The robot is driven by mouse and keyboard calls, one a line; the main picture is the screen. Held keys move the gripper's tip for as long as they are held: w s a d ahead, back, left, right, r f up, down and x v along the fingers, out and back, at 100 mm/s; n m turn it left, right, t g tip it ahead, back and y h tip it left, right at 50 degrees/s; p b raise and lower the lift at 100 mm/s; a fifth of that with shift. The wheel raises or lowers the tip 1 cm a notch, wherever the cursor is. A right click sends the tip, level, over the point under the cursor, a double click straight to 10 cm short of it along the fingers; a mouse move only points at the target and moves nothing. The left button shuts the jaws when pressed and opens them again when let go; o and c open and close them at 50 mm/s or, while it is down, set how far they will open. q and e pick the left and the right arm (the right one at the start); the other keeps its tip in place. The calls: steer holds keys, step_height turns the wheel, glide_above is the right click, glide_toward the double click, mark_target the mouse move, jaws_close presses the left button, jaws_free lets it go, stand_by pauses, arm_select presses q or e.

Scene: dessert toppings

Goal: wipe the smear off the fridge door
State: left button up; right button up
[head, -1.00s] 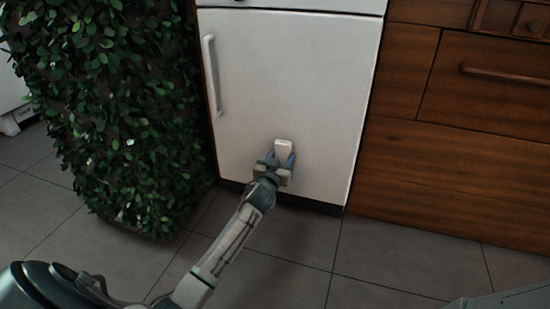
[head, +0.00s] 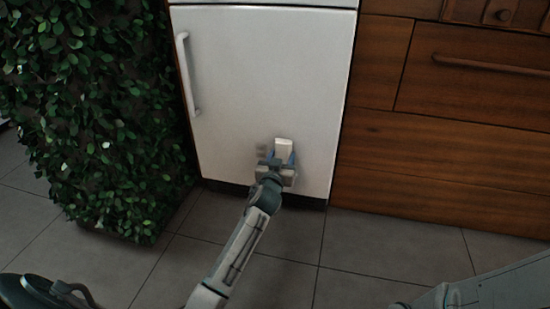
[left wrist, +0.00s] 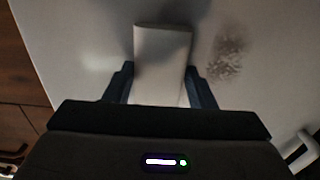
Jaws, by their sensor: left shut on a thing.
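The white fridge door (head: 255,75) fills the middle of the head view. My left gripper (head: 281,160) is at its lower part, shut on a white block-shaped wiper (head: 284,147). In the left wrist view the wiper (left wrist: 162,60) sits between the two dark fingers, its far end at or very near the door (left wrist: 90,40); contact is not certain. A dark speckled smear (left wrist: 228,55) shows on the door beside the wiper, apart from it. In the head view a faint grey patch just left of the gripper seems to be this smear. My right gripper is not visible.
A leafy green hedge (head: 85,110) stands close on the left of the fridge. Wooden drawers (head: 440,150) stand on the right. The fridge handle (head: 188,75) is at the door's upper left. Grey tiled floor (head: 390,255) in front is clear.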

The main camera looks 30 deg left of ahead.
mark_target(255, 147)
arm_select(q)
steer(key=shift+d, duration=0.35)
steer(key=shift+w, duration=0.2)
steer(key=shift+a, duration=0.1)
steer(key=shift+s+a, duration=0.3)
steer(key=shift+a, duration=0.65)
steer(key=shift+s+a, duration=0.2)
steer(key=shift+a, duration=0.55)
steer(key=shift+s+a, duration=0.25)
steer(key=shift+a, duration=0.55)
steer(key=shift+s+a, duration=0.2)
steer(key=shift+a, duration=0.55)
steer(key=shift+s+a, duration=0.15)
steer(key=shift+a, duration=0.75)
steer(key=shift+s+a, duration=0.15)
steer(key=shift+a, duration=0.75)
steer(key=shift+s, duration=0.1)
